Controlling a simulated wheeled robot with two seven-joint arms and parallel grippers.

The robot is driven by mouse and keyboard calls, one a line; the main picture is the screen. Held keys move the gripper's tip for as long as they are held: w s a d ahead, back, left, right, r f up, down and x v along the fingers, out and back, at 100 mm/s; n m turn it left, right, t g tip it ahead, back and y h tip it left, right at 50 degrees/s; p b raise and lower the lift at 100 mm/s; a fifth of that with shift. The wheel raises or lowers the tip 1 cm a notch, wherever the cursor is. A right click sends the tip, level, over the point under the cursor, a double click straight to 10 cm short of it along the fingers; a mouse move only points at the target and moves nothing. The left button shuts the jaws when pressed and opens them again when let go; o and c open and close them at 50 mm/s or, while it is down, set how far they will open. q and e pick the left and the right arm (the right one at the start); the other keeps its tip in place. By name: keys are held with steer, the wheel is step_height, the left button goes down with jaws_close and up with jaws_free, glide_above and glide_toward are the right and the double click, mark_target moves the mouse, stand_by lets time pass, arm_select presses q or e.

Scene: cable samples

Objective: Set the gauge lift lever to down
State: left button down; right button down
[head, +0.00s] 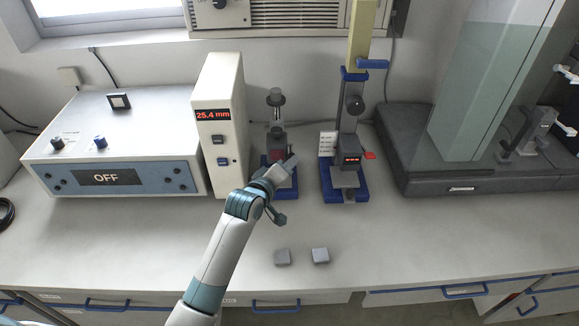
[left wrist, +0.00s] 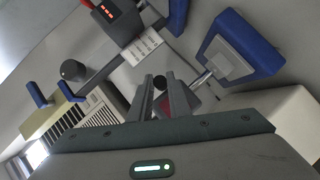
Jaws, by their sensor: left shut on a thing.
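The gauge (head: 276,140) stands just right of the white cabinet with the 25.4 mm display. It has a grey body, a round knob on top and a blue base (head: 265,160). My left gripper (head: 290,162) is in front of it and covers part of it. In the left wrist view, my left gripper's fingers (left wrist: 160,92) are closed around a small black knob (left wrist: 158,80), which looks like the end of the lift lever. The lever's arm is mostly hidden, so its exact angle cannot be told. The gauge's blue base shows there too (left wrist: 262,55). My right gripper is not in view.
A second stand (head: 351,135) with a yellow column, blue handle and red tab is close on the right. The display cabinet (head: 220,125) is close on the left. The front right table is clear.

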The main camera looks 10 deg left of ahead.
arm_select(q)
steer(key=c, duration=1.6)
jaws_free()
steer(key=shift+a, duration=0.1)
steer(key=shift+c, duration=0.2)
steer(key=shift+s, duration=0.1)
steer(key=b+v, duration=0.3)
steer(key=v, duration=1.4)
